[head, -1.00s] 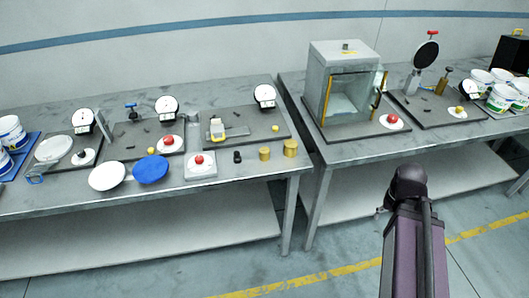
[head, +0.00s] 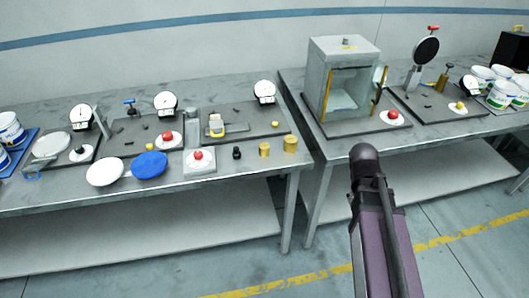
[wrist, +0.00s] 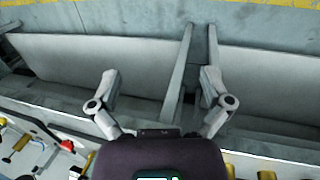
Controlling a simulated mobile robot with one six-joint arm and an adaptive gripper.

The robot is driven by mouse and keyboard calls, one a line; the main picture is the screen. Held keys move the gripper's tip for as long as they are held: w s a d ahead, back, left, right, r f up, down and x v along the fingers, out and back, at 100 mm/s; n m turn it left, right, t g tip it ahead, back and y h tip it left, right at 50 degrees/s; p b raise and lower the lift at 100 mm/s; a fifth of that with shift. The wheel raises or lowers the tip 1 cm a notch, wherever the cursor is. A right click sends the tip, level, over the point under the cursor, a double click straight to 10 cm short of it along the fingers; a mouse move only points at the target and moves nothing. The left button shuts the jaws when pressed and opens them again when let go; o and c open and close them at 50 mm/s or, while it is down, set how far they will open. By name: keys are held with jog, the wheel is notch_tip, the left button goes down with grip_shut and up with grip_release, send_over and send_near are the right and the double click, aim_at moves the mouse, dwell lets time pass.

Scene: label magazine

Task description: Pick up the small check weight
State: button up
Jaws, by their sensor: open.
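Two brass cylinders, likely the check weights, stand upright near the front right corner of the left bench in the head view. The smaller one (head: 264,149) is to the left of the larger one (head: 291,144). In the wrist view, a yellow-brass piece (wrist: 266,175) is cut off at the bottom edge; I cannot tell which weight it is. My gripper (wrist: 160,88) is open and empty in the wrist view, its fingers spread in front of the lower shelf and bench legs. In the head view only my arm shows, right of the weights.
A blue lid (head: 150,166) lies farther left. A glass-fronted cabinet (head: 344,78) stands on the right bench. A narrow gap separates the benches.

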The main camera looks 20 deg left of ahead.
jog(key=w+a+n+t+h+b, duration=0.2)
jog(key=w+a+n+h, duration=0.15)
jog(key=a+n, duration=0.6)
jog(key=n+t+b, duration=0.5)
jog(key=n+t, duration=0.4)
jog(key=n, duration=0.6)
send_near(261, 148)
jog(key=shift+s+a+r+y, duration=0.1)
jog(key=shift+s+r+y, duration=0.05)
jog(key=shift+s, duration=0.35)
jog(key=shift+s+r+y, duration=0.1)
jog(key=shift+s, duration=0.45)
jog(key=b+x, duration=0.3)
jog(key=x, duration=0.5)
jog(key=shift+w, duration=0.35)
jog(key=shift+b+x, duration=0.95)
jog(key=shift+x, duration=1.7)
